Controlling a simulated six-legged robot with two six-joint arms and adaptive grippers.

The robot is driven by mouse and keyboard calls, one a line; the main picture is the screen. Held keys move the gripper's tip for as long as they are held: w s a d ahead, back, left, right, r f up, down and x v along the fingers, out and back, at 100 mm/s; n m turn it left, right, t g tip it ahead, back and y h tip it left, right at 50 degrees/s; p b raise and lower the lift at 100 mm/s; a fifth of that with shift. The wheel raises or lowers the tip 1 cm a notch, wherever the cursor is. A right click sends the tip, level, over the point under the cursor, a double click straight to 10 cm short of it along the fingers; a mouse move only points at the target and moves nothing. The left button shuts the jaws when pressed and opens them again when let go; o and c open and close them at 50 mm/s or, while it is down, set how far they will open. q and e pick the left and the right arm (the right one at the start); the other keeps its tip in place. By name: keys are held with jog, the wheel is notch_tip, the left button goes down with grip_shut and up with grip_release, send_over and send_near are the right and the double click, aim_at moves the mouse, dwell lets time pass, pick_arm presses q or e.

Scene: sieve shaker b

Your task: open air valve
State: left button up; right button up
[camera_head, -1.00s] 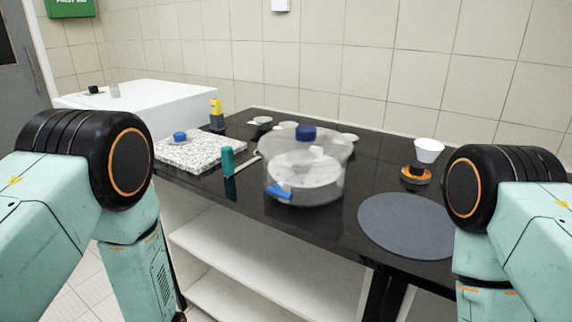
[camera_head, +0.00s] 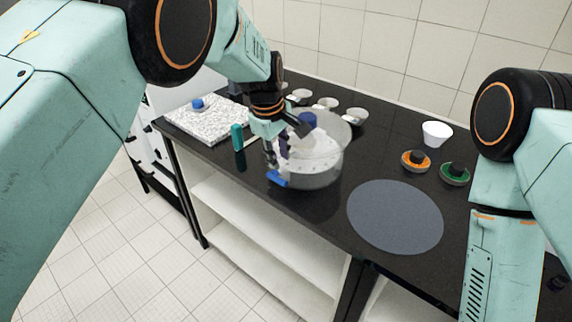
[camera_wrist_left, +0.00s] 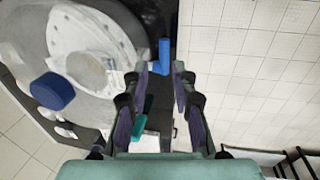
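A clear round vessel (camera_head: 318,172) with a blue top knob (camera_head: 308,121) stands on the black bench. A blue valve handle (camera_head: 277,178) sticks out low on its front left side. My left gripper (camera_head: 277,156) is at the vessel's left side, just above the handle. In the left wrist view my left gripper (camera_wrist_left: 161,70) is open with nothing between its fingers. The blue handle (camera_wrist_left: 165,55) shows just beyond the fingertips there, and the blue knob (camera_wrist_left: 52,91) is to the left. My right arm shows at the right, but its gripper is out of view.
A speckled slab (camera_head: 208,122) lies farther left. A grey round mat (camera_head: 395,217), a white cup (camera_head: 437,134) and orange (camera_head: 415,161) and green (camera_head: 455,174) items are right.

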aim_at(280, 179)
pick_arm(q)
jog(key=f, duration=0.2)
jog(key=a+f, duration=0.1)
jog(key=f, duration=0.1)
jog(key=shift+w+a+f, duration=0.1)
jog(key=shift+w+f, duration=0.1)
jog(key=shift+f, duration=0.15)
jog(key=f, duration=0.1)
jog(key=d+f, duration=0.1)
jog(key=f, duration=0.1)
jog(key=shift+w+d, duration=0.25)
jog(key=shift+w, duration=0.15)
jog(key=shift+a, duration=0.45)
jog(key=shift+s+d, duration=0.1)
jog(key=shift+s, duration=0.05)
jog(key=shift+c, duration=1.2)
jog(key=shift+d, duration=0.25)
jog(key=c, duration=0.3)
jog(key=shift+a, duration=0.15)
grip_shut()
